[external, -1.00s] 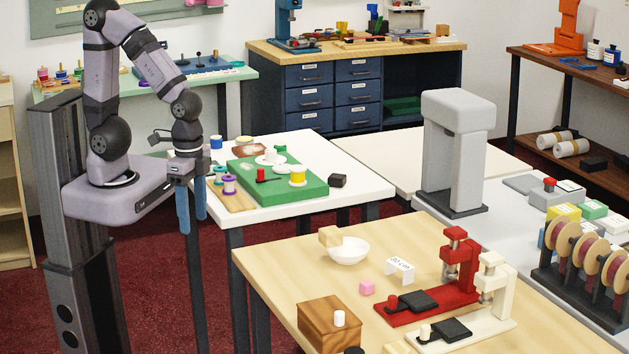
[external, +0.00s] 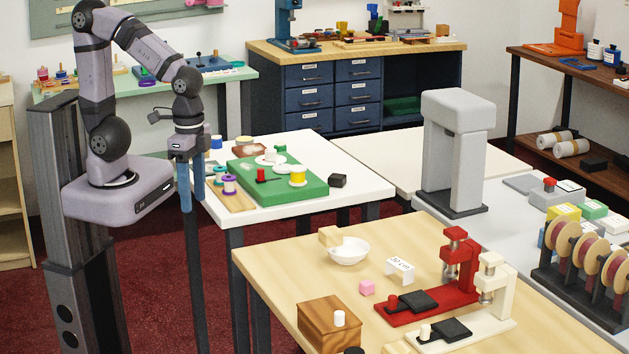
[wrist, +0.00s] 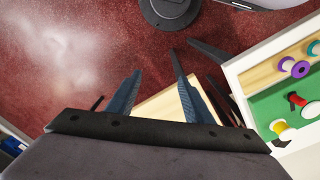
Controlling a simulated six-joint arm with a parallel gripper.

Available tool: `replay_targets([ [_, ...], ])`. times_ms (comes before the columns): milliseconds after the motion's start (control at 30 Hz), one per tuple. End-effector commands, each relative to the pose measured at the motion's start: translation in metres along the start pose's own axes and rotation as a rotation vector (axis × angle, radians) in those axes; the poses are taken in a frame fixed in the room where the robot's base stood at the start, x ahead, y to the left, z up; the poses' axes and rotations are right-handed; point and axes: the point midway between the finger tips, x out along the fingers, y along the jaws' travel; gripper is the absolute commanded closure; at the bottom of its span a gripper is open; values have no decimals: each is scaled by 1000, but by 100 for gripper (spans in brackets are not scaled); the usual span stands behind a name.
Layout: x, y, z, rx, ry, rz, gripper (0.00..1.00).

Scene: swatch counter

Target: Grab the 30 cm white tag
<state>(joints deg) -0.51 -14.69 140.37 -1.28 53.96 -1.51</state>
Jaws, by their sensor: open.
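The white tag (external: 399,270) stands like a small folded card on the light wooden table, with "30 cm" lettering on its face. My gripper (external: 192,205) hangs fingers-down at the left edge of the white table, far to the left of the tag. Its two blue fingers are apart and hold nothing. In the wrist view the open fingers (wrist: 155,64) point over the red carpet, and the tag is not in that view.

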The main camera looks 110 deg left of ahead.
Motion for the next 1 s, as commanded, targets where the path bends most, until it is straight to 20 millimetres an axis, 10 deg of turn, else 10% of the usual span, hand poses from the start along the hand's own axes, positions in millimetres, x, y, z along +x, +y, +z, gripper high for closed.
replay_targets([
  [467, 17, 21, -109, -677, -6, 284, 53],
  [800, 23, -21, -287, -1572, -145, 809, 53],
  [1000, 15, -64, -351, -1867, -271, 1071, 53],
])
